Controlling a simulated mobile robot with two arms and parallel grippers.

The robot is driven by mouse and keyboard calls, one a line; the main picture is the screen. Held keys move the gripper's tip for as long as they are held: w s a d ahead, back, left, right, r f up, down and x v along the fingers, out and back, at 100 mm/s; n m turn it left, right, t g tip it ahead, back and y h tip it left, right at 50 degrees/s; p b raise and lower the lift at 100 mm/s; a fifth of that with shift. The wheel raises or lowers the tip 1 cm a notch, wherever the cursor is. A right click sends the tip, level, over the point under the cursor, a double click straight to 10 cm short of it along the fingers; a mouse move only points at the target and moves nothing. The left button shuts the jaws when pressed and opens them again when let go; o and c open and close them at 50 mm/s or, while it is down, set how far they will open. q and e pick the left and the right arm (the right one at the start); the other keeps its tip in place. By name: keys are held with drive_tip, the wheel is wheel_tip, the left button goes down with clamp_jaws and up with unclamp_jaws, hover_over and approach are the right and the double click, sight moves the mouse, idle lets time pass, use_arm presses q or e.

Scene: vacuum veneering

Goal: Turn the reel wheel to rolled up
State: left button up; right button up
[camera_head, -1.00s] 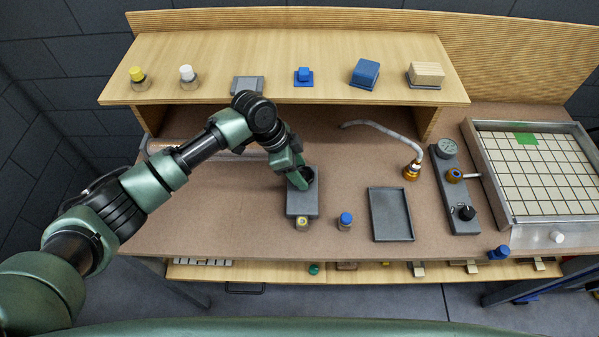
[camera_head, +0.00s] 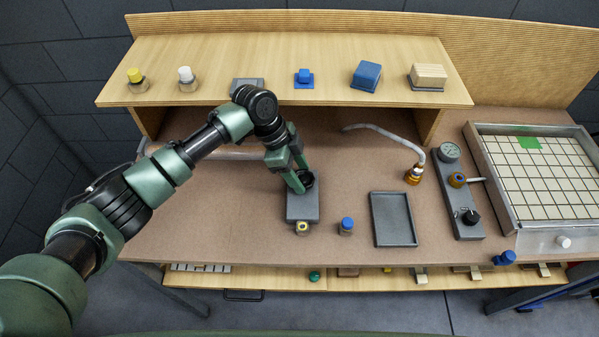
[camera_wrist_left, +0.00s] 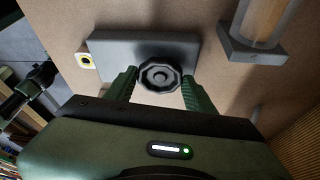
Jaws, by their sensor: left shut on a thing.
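A black faceted wheel (camera_wrist_left: 160,75), which looks to be the reel wheel, sits on a grey block (camera_head: 302,210) on the bench. My left gripper (camera_head: 301,183) is down at the wheel, which shows only partly behind the fingers in the head view. In the left wrist view the two green fingers stand on either side of the wheel and are shut on it. A small yellow-ringed fitting (camera_head: 302,228) is at the near end of the block. My right gripper is not in view.
A blue-capped jar (camera_head: 346,225) and a grey tray (camera_head: 374,228) stand to the right of the block. Farther right are a gauge panel (camera_head: 463,220) and a gridded bed (camera_head: 547,175). A wooden shelf (camera_head: 330,50) overhangs the bench behind my gripper.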

use_arm(q)
drive_tip(key=o, duration=1.4)
drive_tip(key=b+v, duration=0.2)
drive_tip(key=shift+w+a+r, duration=0.15)
drive_tip(key=shift+a+r, duration=0.15)
drive_tip(key=shift+w+a+r+b, duration=0.1)
drive_tip(key=shift+w+a+b, duration=0.3)
drive_tip(key=shift+a, duration=1.55)
drive_tip(key=shift+w+a+b, duration=0.15)
drive_tip(key=shift+a+b, duration=0.6)
drive_tip(key=shift+a, duration=1.2)
drive_tip(key=shift+w+a+r+b, duration=0.1)
drive_tip(key=shift+w+a+b, duration=0.3)
drive_tip(key=shift+a, duration=1.6)
drive_tip(key=shift+s+f, duration=0.1)
drive_tip(key=shift+s, duration=0.1)
